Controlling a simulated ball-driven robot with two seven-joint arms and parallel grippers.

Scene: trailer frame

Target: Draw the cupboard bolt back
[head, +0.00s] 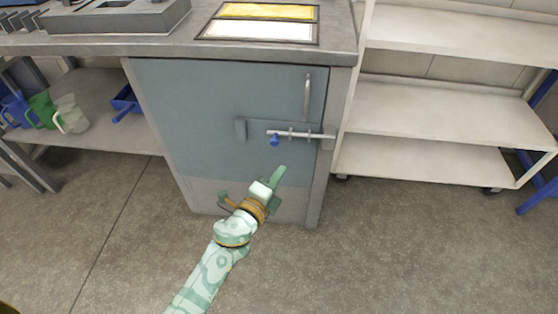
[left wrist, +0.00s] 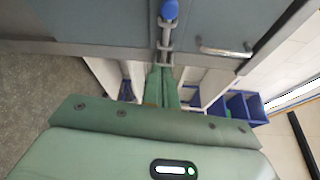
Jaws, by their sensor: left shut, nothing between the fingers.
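The cupboard door (head: 190,110) is blue-grey and closed under the bench top. Its bolt (head: 300,134) is a horizontal metal rod in small brackets with a blue knob (head: 274,141) at its left part. The rod's right end reaches across the door's right edge onto the frame. In the left wrist view the blue knob (left wrist: 170,9) is at the top. My left gripper (head: 280,172) is shut and empty, below the knob and apart from it in the head view. Its fingers (left wrist: 166,80) point toward the bolt in the left wrist view. My right gripper is out of view.
A vertical door handle (head: 307,98) is above the bolt. A small grey block (head: 240,129) sits left of the knob. A shelf trolley (head: 430,105) stands at the right. Mugs (head: 42,108) stand on the left lower shelf. The floor in front is clear.

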